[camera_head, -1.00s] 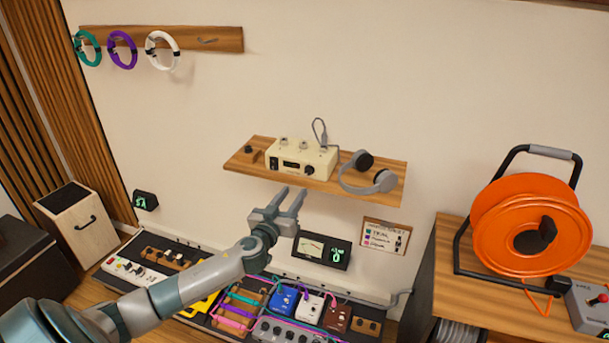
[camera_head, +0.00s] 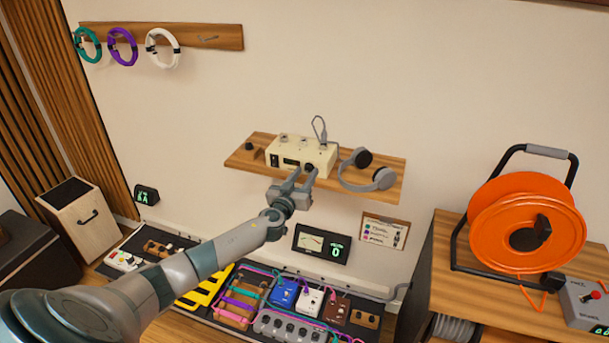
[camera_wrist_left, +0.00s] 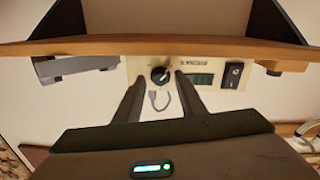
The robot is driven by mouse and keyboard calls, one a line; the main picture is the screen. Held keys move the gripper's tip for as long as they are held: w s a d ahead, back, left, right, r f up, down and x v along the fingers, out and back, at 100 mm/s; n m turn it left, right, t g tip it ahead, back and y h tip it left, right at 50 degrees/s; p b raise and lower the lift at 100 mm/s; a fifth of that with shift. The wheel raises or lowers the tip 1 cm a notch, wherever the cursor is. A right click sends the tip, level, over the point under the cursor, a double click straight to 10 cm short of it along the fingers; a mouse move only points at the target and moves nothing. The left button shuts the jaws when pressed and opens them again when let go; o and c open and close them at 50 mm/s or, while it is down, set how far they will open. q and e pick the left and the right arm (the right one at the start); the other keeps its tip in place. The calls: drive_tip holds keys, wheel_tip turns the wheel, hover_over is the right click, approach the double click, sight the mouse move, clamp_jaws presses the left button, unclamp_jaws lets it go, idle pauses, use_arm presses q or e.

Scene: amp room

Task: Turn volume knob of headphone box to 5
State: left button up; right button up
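The headphone box (camera_head: 302,154) is a cream box on the wooden wall shelf. Its black volume knob (camera_head: 309,168) is on the front at the right end. The knob also shows in the left wrist view (camera_wrist_left: 160,75), with a pale pointer mark; its number is too small to read. My left gripper (camera_head: 300,178) is at the box front with its fingers apart. In the left wrist view its fingertips (camera_wrist_left: 157,80) lie on either side of the knob, with visible gaps, so it is open. My right gripper is not in view.
Grey headphones (camera_head: 382,180) lie on the shelf (camera_head: 240,160) right of the box. A meter display (camera_head: 322,244) and a card (camera_head: 383,232) are on the wall below. Pedals and cables cover the board underneath. An orange cable reel (camera_head: 522,235) stands at right.

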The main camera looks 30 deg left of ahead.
use_arm(q)
clamp_jaws()
